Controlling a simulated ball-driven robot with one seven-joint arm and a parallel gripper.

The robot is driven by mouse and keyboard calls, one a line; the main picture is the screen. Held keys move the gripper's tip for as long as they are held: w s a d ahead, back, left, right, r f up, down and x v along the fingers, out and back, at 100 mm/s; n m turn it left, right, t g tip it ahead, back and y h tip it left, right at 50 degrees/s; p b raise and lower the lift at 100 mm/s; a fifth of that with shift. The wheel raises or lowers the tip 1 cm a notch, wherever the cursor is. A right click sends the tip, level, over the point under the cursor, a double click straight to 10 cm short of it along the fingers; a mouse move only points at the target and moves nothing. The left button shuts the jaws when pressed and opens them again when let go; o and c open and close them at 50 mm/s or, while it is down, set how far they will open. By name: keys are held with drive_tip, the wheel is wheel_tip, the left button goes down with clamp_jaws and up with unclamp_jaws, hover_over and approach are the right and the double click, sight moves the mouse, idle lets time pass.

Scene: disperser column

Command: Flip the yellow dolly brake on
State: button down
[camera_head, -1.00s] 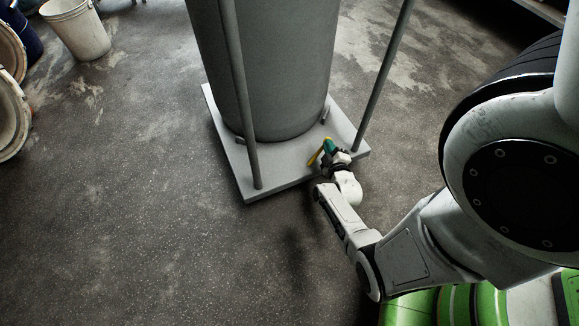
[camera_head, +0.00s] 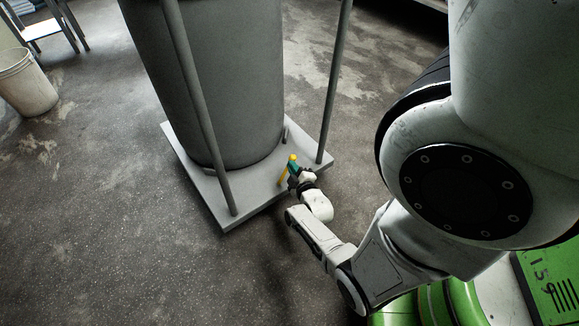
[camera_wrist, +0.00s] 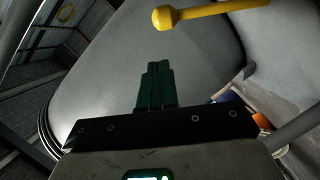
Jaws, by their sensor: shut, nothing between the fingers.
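The yellow brake lever (camera_head: 283,176) stands on the front part of the grey dolly plate (camera_head: 240,211), tilted, its round end up. In the wrist view the yellow lever (camera_wrist: 215,13) crosses the top of the picture with its knob at the left. My gripper (camera_head: 292,167) is at the lever, low over the plate's front right part, and overlaps it in the head view. In the wrist view the green fingers of my gripper (camera_wrist: 155,66) are together and empty, with a visible gap below the knob. Contact cannot be told; the lever's foot is partly hidden.
A large grey drum (camera_head: 210,85) stands on the dolly behind the lever. Upright grey posts rise at the left (camera_head: 197,110) and right (camera_head: 335,80) of the plate. A white bucket (camera_head: 27,83) stands at the far left. The floor left of the dolly is clear.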

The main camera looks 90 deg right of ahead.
drive_tip(key=p+v, duration=0.4)
drive_tip(key=v, duration=0.5)
drive_tip(key=shift+s+r, duration=0.1)
idle(0.3)
drive_tip(key=w+a+r+n+t+y, duration=0.1)
drive_tip(key=w+a+r+y, duration=0.1)
drive_tip(key=w+a+y, duration=0.6)
drive_tip(key=w+a+r+n+y, duration=0.1)
drive_tip(key=w+a+r+y, duration=0.25)
drive_tip(key=w+a, duration=0.5)
drive_tip(key=s+a+r+m+g+y, duration=0.1)
drive_tip(key=s+a+r+g, duration=0.2)
drive_tip(key=a+r, duration=0.3)
drive_tip(key=s+a+r+g+y, duration=0.2)
drive_tip(key=s+a+r+g, duration=0.2)
drive_tip(key=a+r, duration=0.1)
wheel_tip(320, 180, up, 27)
drive_tip(key=p, duration=2.6)
drive_tip(key=shift+a+p, duration=0.2)
drive_tip(key=shift+p, duration=0.2)
